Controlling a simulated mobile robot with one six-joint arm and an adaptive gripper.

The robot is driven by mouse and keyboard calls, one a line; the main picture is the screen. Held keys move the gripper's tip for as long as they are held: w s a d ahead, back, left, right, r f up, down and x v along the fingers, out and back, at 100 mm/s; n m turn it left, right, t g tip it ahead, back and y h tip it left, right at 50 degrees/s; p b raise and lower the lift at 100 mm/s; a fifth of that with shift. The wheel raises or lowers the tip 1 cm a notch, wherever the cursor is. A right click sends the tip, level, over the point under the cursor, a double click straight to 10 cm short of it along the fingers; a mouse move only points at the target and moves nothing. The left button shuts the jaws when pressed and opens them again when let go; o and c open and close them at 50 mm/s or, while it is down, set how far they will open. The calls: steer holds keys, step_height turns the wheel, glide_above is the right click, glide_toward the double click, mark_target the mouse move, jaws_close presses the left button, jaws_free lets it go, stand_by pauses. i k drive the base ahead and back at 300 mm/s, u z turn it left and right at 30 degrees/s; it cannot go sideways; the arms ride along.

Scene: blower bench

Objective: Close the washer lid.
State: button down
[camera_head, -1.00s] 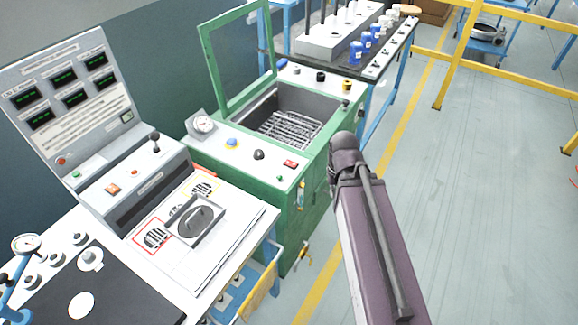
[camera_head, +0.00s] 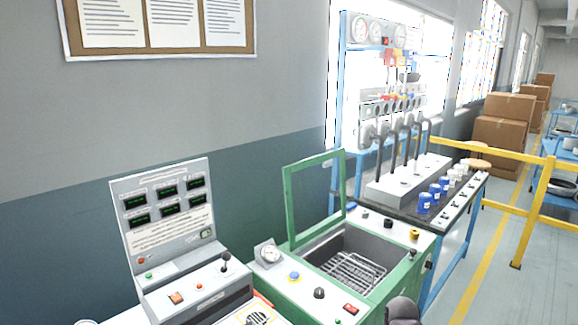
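The green washer (camera_head: 374,306) stands right of centre at the bottom of the view. Its lid, a green frame with a clear pane (camera_head: 288,206), stands upright at the back left of the opening. The lid is open, and a wire rack (camera_head: 354,272) shows inside the grey basin. A rounded dark part of my arm shows at the bottom edge, in front of the washer. My gripper is not in view.
A control console (camera_head: 168,212) stands left of the washer. A bench with blue cups (camera_head: 424,203) and dark upright pipes stands behind and right of it. A yellow railing (camera_head: 520,208) and open floor lie at the right.

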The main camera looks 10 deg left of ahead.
mark_target(294, 244)
steer(key=u, duration=0.45)
steer(key=k, duration=1.2)
steer(key=z, duration=0.05)
steer(key=i, duration=0.75)
steer(key=z, duration=0.45)
steer(key=i, duration=1.5)
steer(key=u, duration=0.6)
